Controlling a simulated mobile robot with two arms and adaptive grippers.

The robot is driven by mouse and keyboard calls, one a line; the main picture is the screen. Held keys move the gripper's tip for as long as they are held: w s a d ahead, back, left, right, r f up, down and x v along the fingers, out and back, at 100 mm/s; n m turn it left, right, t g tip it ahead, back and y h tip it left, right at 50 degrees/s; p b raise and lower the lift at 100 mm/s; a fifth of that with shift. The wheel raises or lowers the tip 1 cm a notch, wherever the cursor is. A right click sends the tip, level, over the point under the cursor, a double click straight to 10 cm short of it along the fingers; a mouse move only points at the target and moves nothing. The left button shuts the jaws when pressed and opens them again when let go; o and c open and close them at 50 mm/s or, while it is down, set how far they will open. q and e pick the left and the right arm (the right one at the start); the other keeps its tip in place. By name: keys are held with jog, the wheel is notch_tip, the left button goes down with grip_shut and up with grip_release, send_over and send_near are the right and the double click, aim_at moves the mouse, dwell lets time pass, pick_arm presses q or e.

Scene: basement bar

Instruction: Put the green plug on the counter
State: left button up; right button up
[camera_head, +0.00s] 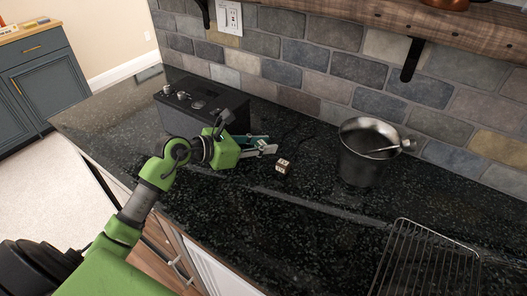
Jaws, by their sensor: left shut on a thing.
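My left gripper (263,143) reaches in from the left, low over the dark stone counter (320,215) and in front of the black box-shaped device. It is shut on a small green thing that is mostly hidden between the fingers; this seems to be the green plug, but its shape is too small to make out. I cannot tell whether the thing touches the counter. My right gripper is not in view.
A small pale cube (283,166) lies just right of the fingertips. The black device (190,98) stands behind the gripper. A dark metal bucket (362,160) stands to the right, and a wire rack (428,262) lies front right. The counter's front middle is clear.

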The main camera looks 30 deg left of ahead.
pick_arm(q)
jog(key=f, duration=0.2)
jog(key=f+p, duration=0.1)
jog(key=shift+w+a+f, duration=0.1)
jog(key=shift+w, duration=0.15)
jog(key=shift+f, duration=0.2)
jog(key=shift+f, duration=0.1)
jog(key=shift+f, duration=0.15)
jog(key=o, duration=1.1)
